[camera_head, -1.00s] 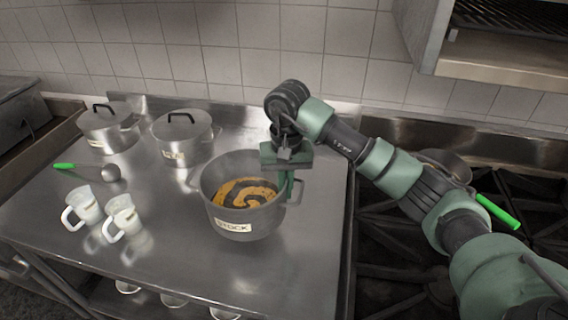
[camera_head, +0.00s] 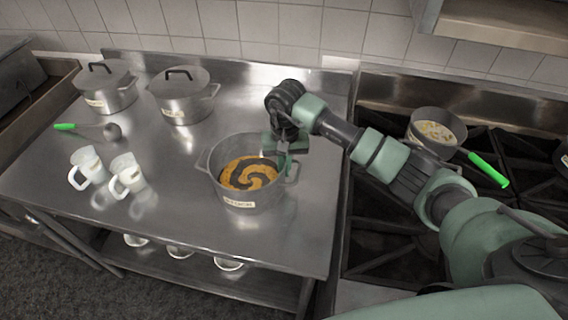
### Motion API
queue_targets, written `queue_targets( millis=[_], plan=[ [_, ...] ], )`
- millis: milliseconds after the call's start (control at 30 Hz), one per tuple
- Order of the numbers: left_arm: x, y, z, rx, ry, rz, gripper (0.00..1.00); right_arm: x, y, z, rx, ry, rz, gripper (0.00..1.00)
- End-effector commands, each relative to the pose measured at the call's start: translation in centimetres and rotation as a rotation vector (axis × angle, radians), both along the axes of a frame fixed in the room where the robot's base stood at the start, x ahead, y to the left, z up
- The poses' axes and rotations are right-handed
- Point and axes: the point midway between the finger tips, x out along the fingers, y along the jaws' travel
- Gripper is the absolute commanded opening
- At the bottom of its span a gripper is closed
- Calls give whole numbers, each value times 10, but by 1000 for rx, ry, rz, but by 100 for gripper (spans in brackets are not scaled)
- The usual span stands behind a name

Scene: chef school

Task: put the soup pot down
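The soup pot (camera_head: 243,196) is a grey metal pot with a label on its front and orange and dark swirled soup (camera_head: 248,173) inside. It is upright over the right part of the steel table. I cannot tell for sure whether its base touches the tabletop. My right gripper (camera_head: 286,166) comes down from above at the pot's right handle and appears shut on it. The fingertips are partly hidden by the gripper body and the handle. My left gripper is not in view.
The steel table (camera_head: 190,222) has free room around the pot. Two lidded pots (camera_head: 107,92) (camera_head: 184,101) stand at the back left. Two white mugs (camera_head: 89,165) (camera_head: 125,172) and a green-handled ladle (camera_head: 112,131) lie left. A pan (camera_head: 437,139) sits on the stove at right.

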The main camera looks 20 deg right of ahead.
Motion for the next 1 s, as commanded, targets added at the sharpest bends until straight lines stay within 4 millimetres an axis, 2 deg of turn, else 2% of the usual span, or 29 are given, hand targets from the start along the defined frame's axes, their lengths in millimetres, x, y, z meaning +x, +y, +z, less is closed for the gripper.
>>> queue_targets(
  millis=[167,267,667,700,833,1000],
  plan=[
    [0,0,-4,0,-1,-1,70,2,1,0,4,-6,1,0],
    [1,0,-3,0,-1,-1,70,0,0,-2,0,0,0,25],
    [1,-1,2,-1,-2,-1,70,0,0,3,0,1,0,25],
    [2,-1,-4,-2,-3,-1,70,1,0,4,-1,-2,1,25],
    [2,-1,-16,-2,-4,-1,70,1,-1,24,-2,-6,2,25],
    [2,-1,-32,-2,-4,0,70,2,-2,62,-1,-7,1,25]
  ],
)
